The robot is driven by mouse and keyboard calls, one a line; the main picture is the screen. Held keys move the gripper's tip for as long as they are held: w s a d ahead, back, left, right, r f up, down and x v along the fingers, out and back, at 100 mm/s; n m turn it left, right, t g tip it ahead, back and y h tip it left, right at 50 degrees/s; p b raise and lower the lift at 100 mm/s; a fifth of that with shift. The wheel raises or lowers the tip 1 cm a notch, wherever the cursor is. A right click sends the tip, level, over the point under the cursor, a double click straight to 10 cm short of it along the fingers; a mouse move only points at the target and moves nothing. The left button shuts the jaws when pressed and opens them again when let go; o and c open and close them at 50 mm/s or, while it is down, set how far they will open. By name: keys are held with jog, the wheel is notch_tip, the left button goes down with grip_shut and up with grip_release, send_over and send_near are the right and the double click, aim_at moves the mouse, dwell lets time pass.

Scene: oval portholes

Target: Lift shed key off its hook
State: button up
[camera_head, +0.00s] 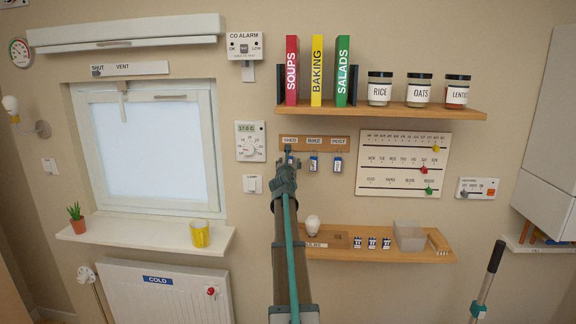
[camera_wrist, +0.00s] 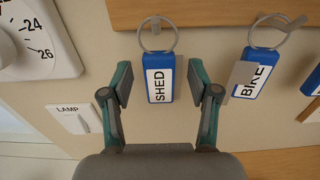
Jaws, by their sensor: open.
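The shed key is a metal ring with a blue tag lettered SHED (camera_wrist: 160,80). It hangs from the wooden key rail (camera_wrist: 200,14), which also shows in the head view (camera_head: 312,142). My gripper (camera_wrist: 160,92) is open, with one finger on each side of the SHED tag and a gap to it on both sides. In the head view my gripper (camera_head: 286,168) is in front of the rail's left end and hides most of the shed key.
The bike key (camera_wrist: 255,75) hangs just right of my right finger; another blue-tagged key (camera_head: 337,163) hangs under POST. A thermostat (camera_head: 250,141) and lamp switch (camera_head: 252,184) are to the left. A wooden shelf (camera_head: 400,255) with a bulb and small boxes is below.

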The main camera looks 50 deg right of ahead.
jog(key=shift+w+d, duration=0.4)
jog(key=shift+d, duration=0.2)
jog(key=c, duration=1.1)
jog(key=shift+o, duration=0.2)
jog(key=shift+r+p, duration=0.2)
jog(key=shift+p, duration=0.15)
jog(key=shift+r+p, duration=0.45)
jog(key=shift+p, duration=0.15)
jog(key=shift+r, duration=0.1)
jog(key=shift+s+a, duration=0.15)
jog(key=shift+a, duration=0.05)
